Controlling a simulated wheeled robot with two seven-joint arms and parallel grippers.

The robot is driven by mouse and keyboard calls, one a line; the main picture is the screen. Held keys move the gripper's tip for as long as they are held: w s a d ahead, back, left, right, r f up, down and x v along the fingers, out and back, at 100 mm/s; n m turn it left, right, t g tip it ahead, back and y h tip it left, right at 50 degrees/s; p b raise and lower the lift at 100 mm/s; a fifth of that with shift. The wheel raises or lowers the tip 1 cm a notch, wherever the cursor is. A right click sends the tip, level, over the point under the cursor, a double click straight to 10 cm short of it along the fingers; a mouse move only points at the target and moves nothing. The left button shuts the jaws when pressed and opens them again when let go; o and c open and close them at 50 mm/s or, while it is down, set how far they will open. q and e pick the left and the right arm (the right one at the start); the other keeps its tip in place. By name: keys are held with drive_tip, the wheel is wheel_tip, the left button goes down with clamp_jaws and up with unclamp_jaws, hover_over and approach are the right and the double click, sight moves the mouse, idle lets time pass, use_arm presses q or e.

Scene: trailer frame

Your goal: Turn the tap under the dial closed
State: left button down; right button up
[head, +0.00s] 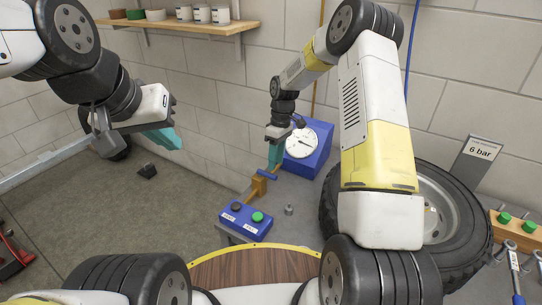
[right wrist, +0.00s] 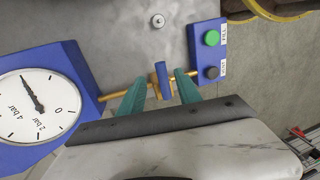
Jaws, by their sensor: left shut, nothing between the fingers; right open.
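The tap is a short blue handle (right wrist: 162,78) on a brass pipe (right wrist: 112,95); in the right wrist view the handle lies crosswise to the pipe. The handle also shows in the head view (head: 267,174). The pipe runs from the blue housing of the white dial (right wrist: 38,105) to a blue button box (right wrist: 208,55). My right gripper (right wrist: 160,90) is open, with one teal finger on each side of the handle; I cannot tell whether either touches it. My left gripper (head: 165,139) is shut and empty, in the air left of the tap.
A small metal knob (head: 289,209) sits on the grey surface near the button box. A wall shelf (head: 180,24) holds pots. The floor at left is mostly clear.

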drive_tip(key=shift+w+d+r, duration=0.1)
drive_tip(key=shift+r, duration=0.6)
drive_tip(key=shift+w+d+r, duration=0.1)
drive_tip(key=shift+r, duration=0.55)
drive_tip(key=shift+r, duration=0.1)
